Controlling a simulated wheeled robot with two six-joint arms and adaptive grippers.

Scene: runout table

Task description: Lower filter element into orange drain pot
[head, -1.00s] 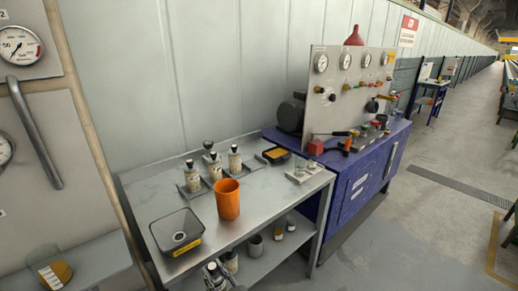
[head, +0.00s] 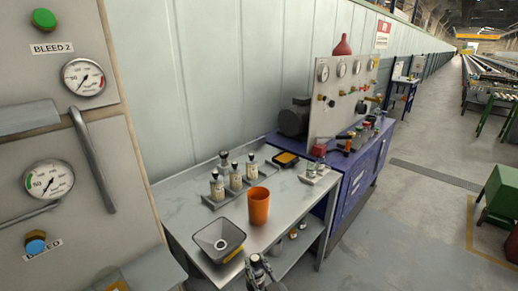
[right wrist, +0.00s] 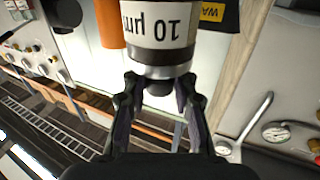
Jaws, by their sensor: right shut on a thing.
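The orange drain pot (head: 259,207) stands upright on the steel table; its open top faces up. My right gripper (right wrist: 158,90) is shut on a filter element (right wrist: 158,28), a white-labelled cylinder reading "10 µm" upside down with a dark end. The pot (right wrist: 109,25) shows left of the filter in the right wrist view. The pot's inside is mostly hidden. My left gripper is out of view.
A square funnel tray (head: 219,239) with a yellow label sits left of the pot. Several bottle-like cartridges (head: 235,180) stand in holders behind it. A gauge panel (head: 62,185) rises at left; a blue bench (head: 362,180) adjoins the table at right.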

